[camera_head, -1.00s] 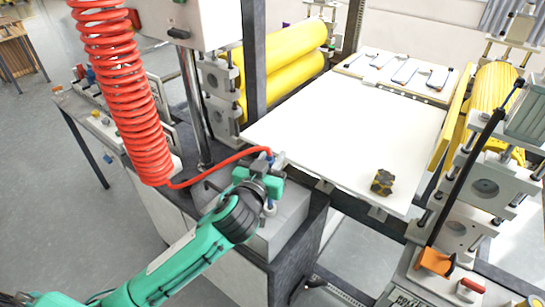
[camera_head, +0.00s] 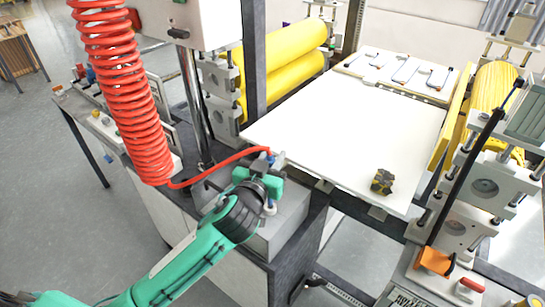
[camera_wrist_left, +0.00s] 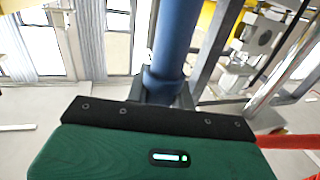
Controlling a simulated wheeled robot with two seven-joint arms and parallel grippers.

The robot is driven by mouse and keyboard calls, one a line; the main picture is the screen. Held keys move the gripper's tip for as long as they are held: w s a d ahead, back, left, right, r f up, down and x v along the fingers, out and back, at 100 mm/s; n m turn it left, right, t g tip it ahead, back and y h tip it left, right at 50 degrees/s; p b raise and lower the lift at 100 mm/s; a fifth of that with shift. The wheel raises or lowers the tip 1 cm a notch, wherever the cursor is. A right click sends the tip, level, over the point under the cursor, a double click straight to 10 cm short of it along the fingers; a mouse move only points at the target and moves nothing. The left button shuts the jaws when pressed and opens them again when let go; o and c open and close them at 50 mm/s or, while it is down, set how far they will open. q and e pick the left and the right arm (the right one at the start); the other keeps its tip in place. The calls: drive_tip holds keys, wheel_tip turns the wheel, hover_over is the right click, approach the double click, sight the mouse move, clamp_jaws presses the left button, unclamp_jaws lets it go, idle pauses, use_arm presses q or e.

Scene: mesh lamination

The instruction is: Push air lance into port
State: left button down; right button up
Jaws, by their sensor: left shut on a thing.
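My left gripper (camera_head: 266,183) is shut on the air lance (camera_head: 270,206), over the grey block at the corner of the machine's side cabinet. The lance stands roughly upright, with a blue part at its top and a pale lower end below the jaws. In the left wrist view the blue body of the lance (camera_wrist_left: 173,45) rises from between the jaws. A red hose runs from the lance to the coiled red hose (camera_head: 120,90). The port cannot be made out, and whether the lance tip touches the block is unclear. My right gripper is not in view.
Yellow rollers (camera_head: 285,55) stand behind. A metal post (camera_head: 192,105) rises left of the gripper. Grey floor (camera_head: 60,210) is open at left.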

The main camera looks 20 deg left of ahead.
use_arm(q)
wheel_tip(320, 180, down, 6)
drive_tip(key=b, duration=0.4)
drive_tip(key=shift+b, duration=0.3)
idle(2.2)
drive_tip(key=c, duration=1.1)
unclamp_jaws()
drive_tip(key=shift+f, duration=0.15)
drive_tip(key=shift+s+a+b, duration=0.2)
drive_tip(key=shift+s+b, duration=0.1)
drive_tip(key=shift+s, duration=2)
drive_tip(key=shift+s+a+b, duration=0.2)
drive_tip(key=shift+s+b, duration=0.1)
drive_tip(key=shift+s, duration=2)
drive_tip(key=shift+s+a+b, duration=0.2)
drive_tip(key=shift+s+b, duration=0.1)
drive_tip(key=shift+s, duration=2)
drive_tip(key=shift+f, duration=0.1)
